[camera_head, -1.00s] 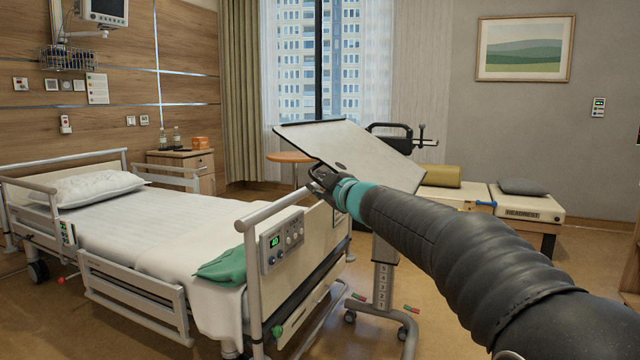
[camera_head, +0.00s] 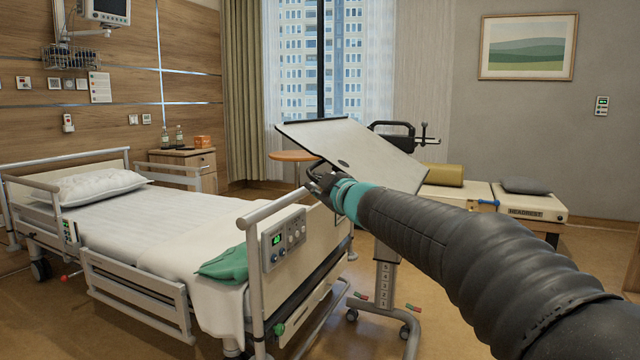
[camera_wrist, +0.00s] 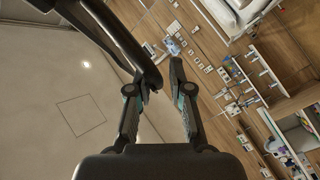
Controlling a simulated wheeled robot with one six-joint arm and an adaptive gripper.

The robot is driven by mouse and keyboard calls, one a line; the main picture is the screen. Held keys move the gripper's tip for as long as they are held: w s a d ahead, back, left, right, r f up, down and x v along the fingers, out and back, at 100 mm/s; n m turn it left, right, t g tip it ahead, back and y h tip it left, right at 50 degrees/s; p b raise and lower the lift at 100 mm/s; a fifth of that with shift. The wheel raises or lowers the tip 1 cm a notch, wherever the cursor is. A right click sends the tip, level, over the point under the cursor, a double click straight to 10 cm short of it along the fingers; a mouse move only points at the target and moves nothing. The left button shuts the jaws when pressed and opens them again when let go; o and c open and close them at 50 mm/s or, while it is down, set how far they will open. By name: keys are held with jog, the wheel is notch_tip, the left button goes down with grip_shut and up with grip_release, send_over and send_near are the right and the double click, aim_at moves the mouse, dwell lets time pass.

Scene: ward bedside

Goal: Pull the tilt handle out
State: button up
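My gripper (camera_head: 316,180) is beside the near left edge of a tilted pale tabletop (camera_head: 352,148) on a wheeled stand. In the wrist view, my gripper's two fingers (camera_wrist: 160,82) stand apart. A dark bar (camera_wrist: 115,38) comes down from the top left, and its end lies between the fingertips, close to the left one. I cannot tell whether they touch it. I cannot tell for certain that this bar is the tilt handle. In the head view, my gripper and arm hide what is at the fingertips.
A bed (camera_head: 160,225) with rails and a control panel (camera_head: 284,238) stands close at the left. A couch with cushions (camera_head: 520,200) and a black handle-like frame (camera_head: 392,130) are behind the tabletop. The stand's castored base (camera_head: 385,310) is below. Open floor lies at the right.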

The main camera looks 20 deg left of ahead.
jog(key=shift+o, duration=0.8)
jog(key=shift+s+a+r, duration=0.15)
jog(key=shift+s+a, duration=0.05)
jog(key=shift+w+d, duration=0.1)
jog(key=v, duration=1.2)
